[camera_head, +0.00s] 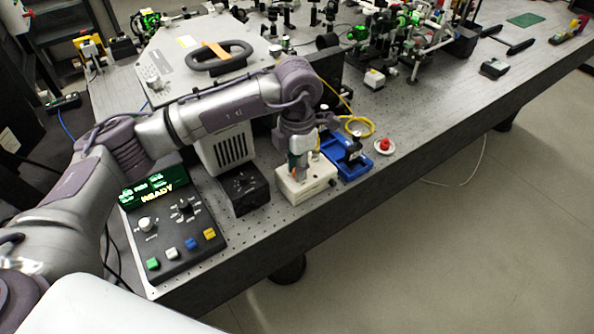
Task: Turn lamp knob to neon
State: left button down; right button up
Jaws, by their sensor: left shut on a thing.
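A small cream box (309,186) stands near the front edge of the bench. My left arm reaches in from the left, over the control panel, and bends down at the wrist. My left gripper (298,174) points down onto the top of this box and is shut on what looks like its lamp knob. The fingers hide the knob, so its pointing direction and the neon mark cannot be read. My right gripper is not in view.
A blue tray (352,168) sits right beside the cream box. A red button (384,145) lies further right. Optics crowd the back; the right front of the bench is clear.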

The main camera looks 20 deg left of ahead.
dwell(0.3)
pick_arm(q)
jog(key=c, duration=1)
grip_release()
jog(key=shift+r, duration=0.1)
notch_tip(320, 180, up, 12)
jog(key=shift+f, duration=0.1)
